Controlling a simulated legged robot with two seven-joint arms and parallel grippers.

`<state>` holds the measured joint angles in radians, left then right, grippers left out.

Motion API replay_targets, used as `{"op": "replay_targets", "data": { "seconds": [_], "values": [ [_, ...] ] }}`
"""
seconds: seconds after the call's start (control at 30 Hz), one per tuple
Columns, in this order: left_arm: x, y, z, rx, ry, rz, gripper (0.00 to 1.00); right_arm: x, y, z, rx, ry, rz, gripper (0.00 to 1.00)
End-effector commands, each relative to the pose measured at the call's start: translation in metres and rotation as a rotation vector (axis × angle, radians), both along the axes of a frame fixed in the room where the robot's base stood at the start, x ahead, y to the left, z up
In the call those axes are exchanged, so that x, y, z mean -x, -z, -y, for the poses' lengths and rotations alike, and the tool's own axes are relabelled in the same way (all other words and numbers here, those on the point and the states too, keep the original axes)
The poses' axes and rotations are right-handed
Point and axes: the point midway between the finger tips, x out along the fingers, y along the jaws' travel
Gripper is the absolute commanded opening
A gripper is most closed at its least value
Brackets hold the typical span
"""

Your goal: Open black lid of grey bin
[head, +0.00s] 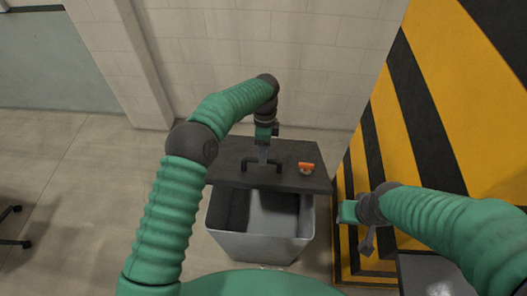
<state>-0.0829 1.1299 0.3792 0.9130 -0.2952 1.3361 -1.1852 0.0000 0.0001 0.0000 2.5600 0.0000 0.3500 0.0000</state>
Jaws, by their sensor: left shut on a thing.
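The grey bin (262,246) stands on the floor in front of me, and its front part is uncovered, showing the inside. The black lid (226,160) lies over the back part of the opening. Whether it is tilted or raised there, I cannot tell. The lid's black handle (262,164) is a low bar. My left gripper (264,158) reaches down from above and is shut on the handle. My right gripper (358,226) is to the right of the bin, apart from it; its fingers do not show clearly.
A small orange thing (306,168) lies on the lid's right side. A pale tiled wall (280,60) is behind the bin. A yellow and black striped panel (440,90) stands close on the right. Open floor (90,200) lies to the left, with dark chair legs (12,228) at the edge.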

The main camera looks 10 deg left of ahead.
Motion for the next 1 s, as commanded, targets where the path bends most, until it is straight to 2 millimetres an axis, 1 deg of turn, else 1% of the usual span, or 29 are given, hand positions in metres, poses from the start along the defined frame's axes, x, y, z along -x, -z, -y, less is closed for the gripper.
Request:
{"op": "replay_targets", "data": {
  "seconds": [0.17,0.27,0.37,0.5,0.63,0.67,0.73,0.8,0.9,1.0],
  "values": [
    [-0.003,-0.004,0.001,0.003,-0.002,0.008,0.4,0.0,0.002,0.0,0.0,0.0,0.0,0.4],
    [-0.007,-0.019,0.001,0.003,-0.002,0.011,0.4,0.0,0.005,0.0,0.0,0.0,0.0,0.4],
    [-0.011,-0.044,0.001,0.003,-0.001,0.011,0.4,0.0,0.009,0.0,0.0,0.0,0.0,0.4],
    [-0.018,-0.088,0.001,0.004,-0.001,0.01,0.4,0.0,0.007,0.0,0.0,0.0,0.0,0.4],
    [-0.022,-0.12,0.001,0.002,-0.001,0.007,0.4,0.0,-0.007,0.0,0.0,0.0,0.0,0.4],
    [-0.024,-0.133,0.001,0.002,0.0,0.004,0.4,0.0,-0.022,0.0,0.0,0.0,-0.001,0.4],
    [-0.026,-0.147,0.001,0.002,0.0,0.003,0.4,0.0,-0.04,0.0,0.0,0.0,0.0,0.4],
    [-0.027,-0.158,0.0,0.0,0.0,-0.001,0.4,0.0,-0.057,0.0,0.0,0.0,0.001,0.4],
    [-0.029,-0.165,0.0,0.0,0.0,0.0,0.4,0.0,-0.074,0.0,0.0,0.0,0.001,0.4],
    [-0.03,-0.168,0.0,0.0,0.0,0.0,0.4,0.0,-0.085,0.0,0.0,0.0,0.0,0.4]
  ]
}}
